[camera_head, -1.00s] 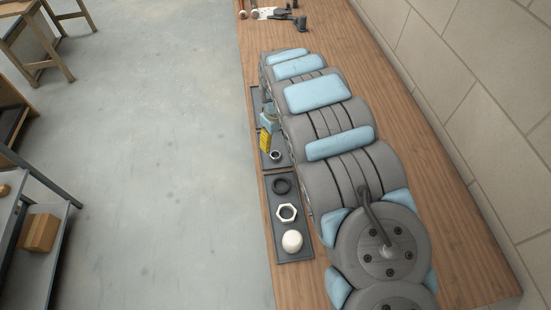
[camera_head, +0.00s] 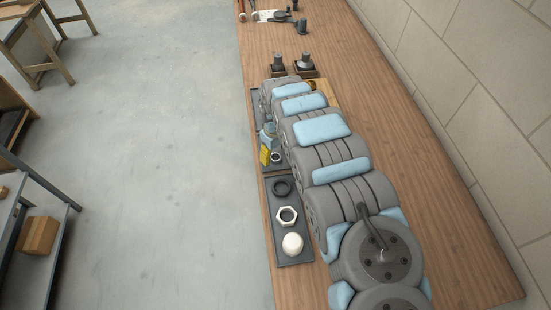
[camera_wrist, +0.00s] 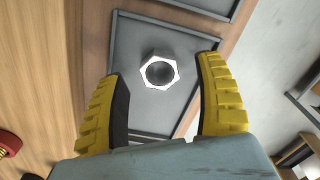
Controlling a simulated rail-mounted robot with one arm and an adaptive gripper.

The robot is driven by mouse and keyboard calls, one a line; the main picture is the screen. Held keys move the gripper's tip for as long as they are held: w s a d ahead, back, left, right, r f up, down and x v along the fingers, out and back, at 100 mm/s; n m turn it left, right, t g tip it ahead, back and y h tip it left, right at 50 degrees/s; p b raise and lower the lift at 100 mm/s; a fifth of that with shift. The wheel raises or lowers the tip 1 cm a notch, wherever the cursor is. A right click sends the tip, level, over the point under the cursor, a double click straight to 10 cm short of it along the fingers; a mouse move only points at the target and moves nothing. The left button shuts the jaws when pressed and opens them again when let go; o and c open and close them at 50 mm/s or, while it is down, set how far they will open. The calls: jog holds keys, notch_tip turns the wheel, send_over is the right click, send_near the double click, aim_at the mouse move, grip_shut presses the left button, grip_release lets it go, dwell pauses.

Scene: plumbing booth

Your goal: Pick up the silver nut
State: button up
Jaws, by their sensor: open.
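The silver nut (camera_wrist: 146,82) is a hexagonal ring with a dark hole, lying on a grey tray (camera_wrist: 125,45) in the wrist view. In the head view, the small nut (camera_head: 276,157) shows close beside the yellow finger of my gripper (camera_head: 266,155). My gripper (camera_wrist: 163,67) is open, its two yellow fingers on either side of the nut in the wrist view, with visible gaps and nothing held. The exact height above the tray is hard to tell.
A second tray (camera_head: 274,238) holds a black ring (camera_head: 282,188), a larger pale hex nut (camera_head: 287,216) and a white rounded piece (camera_head: 292,243). Dark fittings (camera_head: 304,64) stand farther back on the wooden bench (camera_head: 345,85). The wall is at the right.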

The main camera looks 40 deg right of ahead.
jog(key=shift+s+f, duration=0.1)
jog(key=shift+f, duration=0.75)
grip_shut()
jog(key=shift+r, duration=0.1)
